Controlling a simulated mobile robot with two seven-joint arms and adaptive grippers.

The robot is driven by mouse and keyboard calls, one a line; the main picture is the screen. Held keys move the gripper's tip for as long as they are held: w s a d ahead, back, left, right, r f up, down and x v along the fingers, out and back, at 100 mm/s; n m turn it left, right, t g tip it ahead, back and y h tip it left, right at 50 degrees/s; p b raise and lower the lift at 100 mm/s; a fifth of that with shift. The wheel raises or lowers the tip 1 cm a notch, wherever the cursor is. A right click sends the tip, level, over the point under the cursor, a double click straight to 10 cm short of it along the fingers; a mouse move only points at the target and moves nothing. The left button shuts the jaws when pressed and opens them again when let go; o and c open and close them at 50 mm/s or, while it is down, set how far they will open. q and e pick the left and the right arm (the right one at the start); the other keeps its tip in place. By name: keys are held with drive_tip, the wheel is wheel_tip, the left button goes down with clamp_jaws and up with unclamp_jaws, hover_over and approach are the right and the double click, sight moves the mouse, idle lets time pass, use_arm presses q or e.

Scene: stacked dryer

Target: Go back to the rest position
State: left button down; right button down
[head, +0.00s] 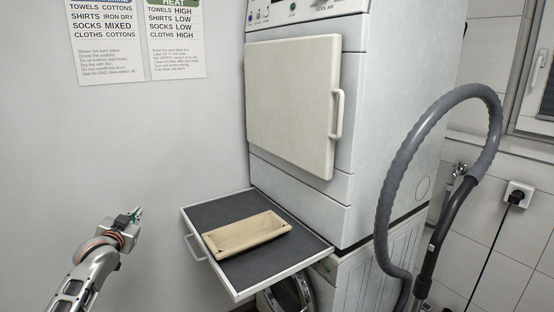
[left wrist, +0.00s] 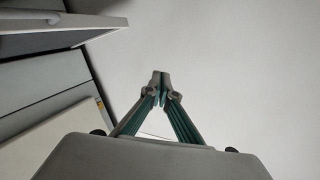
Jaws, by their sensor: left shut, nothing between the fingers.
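My left gripper (head: 137,214) is at the lower left of the head view, in front of the bare wall and to the left of the pull-out shelf. It is apart from the shelf and its handle. In the left wrist view its fingertips (left wrist: 160,76) meet and hold nothing. My right gripper is in neither view.
The stacked dryer (head: 290,95) has its door closed. Below it, the pull-out shelf (head: 225,274) is out, with a beige tray (head: 245,233) on it. A grey hose (head: 385,200) loops at the right. The wall (head: 120,150) beside my left gripper is bare.

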use_arm(q)
drive_tip(key=s+d+f+m+g+h, duration=0.1)
drive_tip(key=s+d+f+h, duration=0.1)
drive_tip(key=s+d+f, duration=0.65)
drive_tip(key=s+d+f+m+g+h, duration=0.1)
drive_tip(key=s+d+f, duration=0.4)
drive_tip(key=s+f, duration=0.65)
drive_tip(key=s+d+f+g, duration=0.1)
drive_tip(key=s+d+f, duration=0.2)
drive_tip(key=s, duration=0.6)
drive_tip(key=s+d+f+g+h, duration=0.1)
drive_tip(key=s+d+f, duration=0.3)
drive_tip(key=s, duration=0.5)
drive_tip(key=s+d+f+g+h, duration=0.1)
drive_tip(key=s+d+f, duration=0.3)
drive_tip(key=s, duration=0.5)
drive_tip(key=shift+f+n, duration=0.4)
drive_tip(key=shift+f, duration=0.5)
